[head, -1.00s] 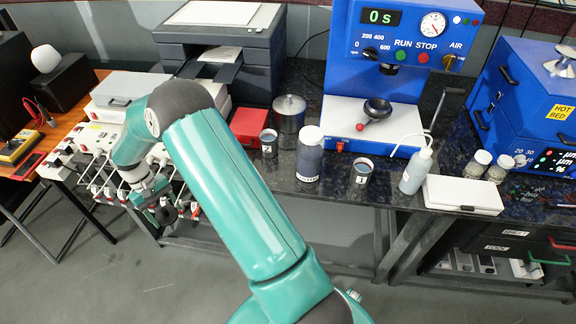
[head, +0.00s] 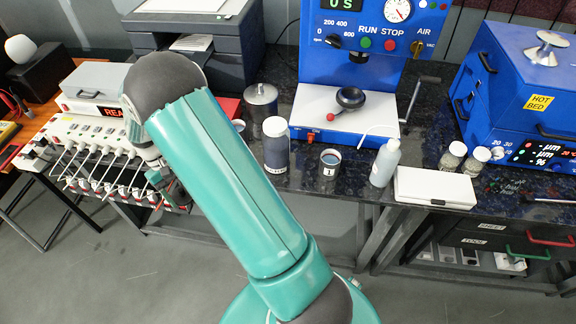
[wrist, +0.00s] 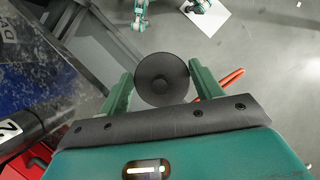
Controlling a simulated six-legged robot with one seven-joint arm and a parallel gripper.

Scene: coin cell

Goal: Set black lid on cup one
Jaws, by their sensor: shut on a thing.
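Cup one (head: 330,163), a small grey cup with a dark inside and a "1" label, stands open on the dark speckled counter in the head view. The black lid (wrist: 150,94) is a round dark disc with a small central knob, seen in the wrist view. My gripper (wrist: 162,79) is shut on it, one green finger at each side. Grey floor shows beyond the lid, with the counter's edge off to the left. In the head view my gripper is largely hidden by my arm, left of cup one and near the counter's front edge.
A labelled bottle (head: 276,145) stands just left of cup one, a squeeze bottle (head: 385,162) and white box (head: 436,187) to its right. The blue press (head: 345,85) is behind.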

